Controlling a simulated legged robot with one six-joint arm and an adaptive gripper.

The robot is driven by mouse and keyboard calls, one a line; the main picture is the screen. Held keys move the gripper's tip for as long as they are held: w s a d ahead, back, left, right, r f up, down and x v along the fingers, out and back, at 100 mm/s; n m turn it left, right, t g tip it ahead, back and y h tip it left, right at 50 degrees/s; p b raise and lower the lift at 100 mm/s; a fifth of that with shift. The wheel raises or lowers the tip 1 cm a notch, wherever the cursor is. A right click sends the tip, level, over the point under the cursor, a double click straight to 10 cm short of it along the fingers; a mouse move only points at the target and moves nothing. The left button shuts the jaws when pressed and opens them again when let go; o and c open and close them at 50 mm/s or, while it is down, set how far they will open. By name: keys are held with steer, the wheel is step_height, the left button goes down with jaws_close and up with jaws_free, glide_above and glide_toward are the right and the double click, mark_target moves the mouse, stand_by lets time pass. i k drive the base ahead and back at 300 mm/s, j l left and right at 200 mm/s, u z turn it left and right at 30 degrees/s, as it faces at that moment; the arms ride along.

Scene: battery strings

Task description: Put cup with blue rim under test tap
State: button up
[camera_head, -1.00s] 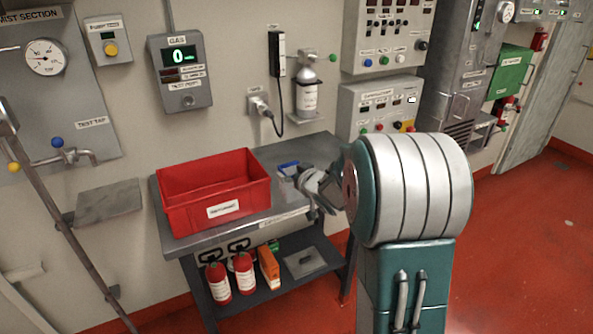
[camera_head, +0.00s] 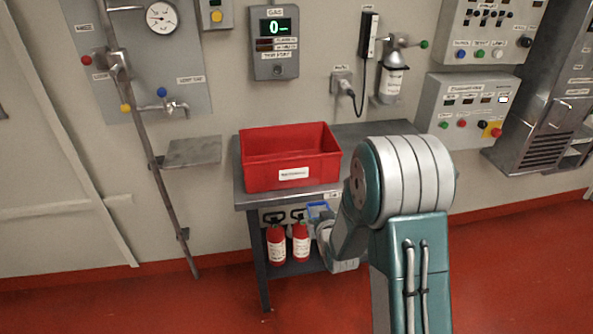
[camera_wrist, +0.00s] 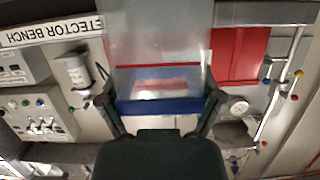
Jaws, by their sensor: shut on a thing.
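The cup with blue rim (camera_wrist: 160,105) is clear-walled and sits between the two fingers of my gripper (camera_wrist: 160,112) in the wrist view. My gripper is shut on it. In the head view, the cup's blue part (camera_head: 318,209) shows just in front of the bench's front edge, with my gripper (camera_head: 322,226) beside it, partly hidden by my arm. The test tap (camera_head: 174,106), with a blue knob, is on the wall panel at the upper left, well left of my gripper. Below it, a bare grey shelf (camera_head: 193,152) juts from the wall.
A red bin (camera_head: 290,178) stands on the grey bench (camera_head: 254,198). Red extinguishers (camera_head: 277,246) stand on its lower shelf. A slanting metal pipe (camera_head: 152,160) passes left of the tap shelf. The red floor (camera_head: 130,300) at the left front is clear.

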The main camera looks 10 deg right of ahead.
mark_target(195, 146)
steer(key=i+j+u, duration=0.25)
steer(key=j+u, duration=0.2)
steer(key=i+j+u, duration=0.25)
steer(key=u, duration=0.25)
steer(key=i+j+u, duration=0.2)
steer(key=i+j, duration=0.2)
steer(key=i+j+z, duration=0.25)
steer(key=z, duration=0.2)
steer(key=i+j+z, duration=0.2)
steer(key=j+z, duration=0.3)
